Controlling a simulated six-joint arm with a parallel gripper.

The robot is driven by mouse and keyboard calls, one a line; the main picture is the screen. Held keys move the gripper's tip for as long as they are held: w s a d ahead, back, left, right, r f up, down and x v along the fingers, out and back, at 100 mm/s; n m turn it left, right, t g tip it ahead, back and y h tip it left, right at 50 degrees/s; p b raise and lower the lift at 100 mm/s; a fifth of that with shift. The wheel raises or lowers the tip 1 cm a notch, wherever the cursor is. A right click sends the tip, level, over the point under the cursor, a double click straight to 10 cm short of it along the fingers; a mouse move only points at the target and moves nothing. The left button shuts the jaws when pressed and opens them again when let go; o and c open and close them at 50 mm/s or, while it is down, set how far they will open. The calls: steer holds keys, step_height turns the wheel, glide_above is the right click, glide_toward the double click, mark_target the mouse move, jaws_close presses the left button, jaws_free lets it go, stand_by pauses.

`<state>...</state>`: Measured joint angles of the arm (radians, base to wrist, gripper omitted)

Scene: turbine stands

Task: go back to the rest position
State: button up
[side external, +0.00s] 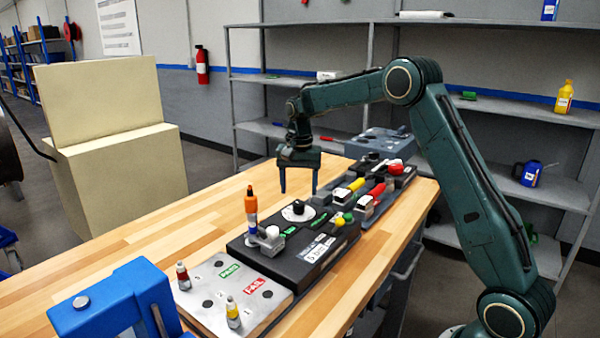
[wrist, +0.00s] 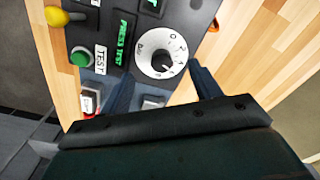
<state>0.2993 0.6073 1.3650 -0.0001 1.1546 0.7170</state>
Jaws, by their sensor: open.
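My gripper (side external: 298,186) is open and empty, pointing down above the row of stands on the wooden table. In the wrist view my gripper (wrist: 163,78) has its two fingers spread apart, with the white dial (wrist: 161,52) of the black test panel in view between and beyond the fingertips. The black panel (side external: 300,262) also carries a green button (wrist: 80,58), a yellow knob (wrist: 56,16) and a "PRESS TEST" label (wrist: 123,42). An orange-topped part (side external: 251,202) stands upright at the panel's left end.
A grey plate (side external: 205,300) with PASS and FAIL labels holds a red and a yellow small bottle. More stands (side external: 372,205) with coloured parts lie to the right, behind my gripper. A blue fixture (side external: 115,300) is at the front left. The table's left part is clear.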

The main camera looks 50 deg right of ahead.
steer(key=s+a+r+n+t, duration=0.1)
steer(key=s+a+r+n, duration=0.2)
steer(key=s+a+r, duration=0.4)
steer(key=s+a+r+n+t, duration=0.25)
steer(key=s+r, duration=0.25)
steer(key=s, duration=0.3)
steer(key=s+a+f+n+t, duration=0.1)
steer(key=s+a+n, duration=0.2)
steer(key=s, duration=0.6)
steer(key=s+a+f+n+t, duration=0.1)
steer(key=s+a+n, duration=0.2)
steer(key=s, duration=0.6)
steer(key=shift+s+a+f, duration=0.15)
steer(key=shift+s+f, duration=0.05)
